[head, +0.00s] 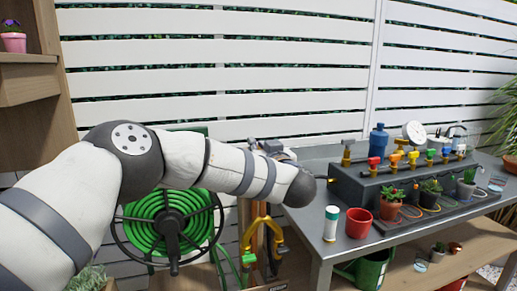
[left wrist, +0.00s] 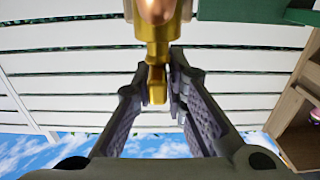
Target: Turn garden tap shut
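The garden tap shows in the left wrist view as a brass body with a copper-coloured round part at the top and a brass lever-like piece (left wrist: 157,86) below. My left gripper (left wrist: 158,78) has its two fingers on either side of this piece, which lies between the fingertips. The fingers look apart, with their ridged inner faces showing; firm contact is not visible. In the head view my left arm reaches across to the wooden post, and its wrist hides the tap and most of the gripper. My right gripper is in neither view.
A green hose reel (head: 165,222) stands behind my left arm. Yellow-handled fittings (head: 262,236) sit low by the post. A slatted fence is behind.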

